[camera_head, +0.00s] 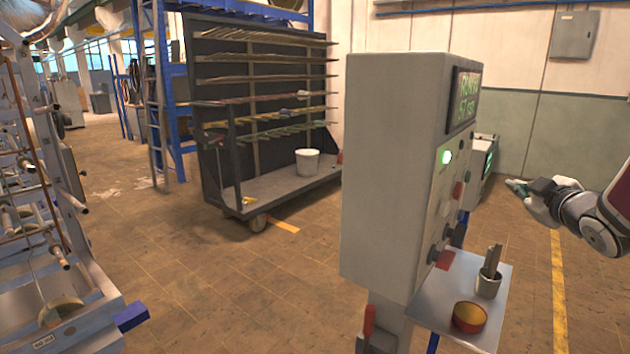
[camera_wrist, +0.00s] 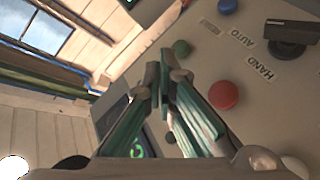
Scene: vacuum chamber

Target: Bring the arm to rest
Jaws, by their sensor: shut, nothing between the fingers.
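My gripper (camera_head: 517,188) is at the right of the head view, held in the air to the right of the grey control cabinet (camera_head: 392,170). The arm enters from the right edge. In the wrist view my gripper (camera_wrist: 163,78) has its greenish fingers together at the tips with nothing between them. Behind them is a tilted panel with a red button (camera_wrist: 223,95), a green button (camera_wrist: 181,47), a blue button (camera_wrist: 228,6) and a black switch (camera_wrist: 290,38), by HAND and AUTO labels. I cannot judge the gap to the panel.
A small shelf (camera_head: 430,308) juts from the cabinet, bearing a cup with tools (camera_head: 488,284) and a round reddish tin (camera_head: 469,317). A dark wheeled rack (camera_head: 225,165) with a white bucket (camera_head: 307,162) stands behind. Metal frames line the left. Floor between is open.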

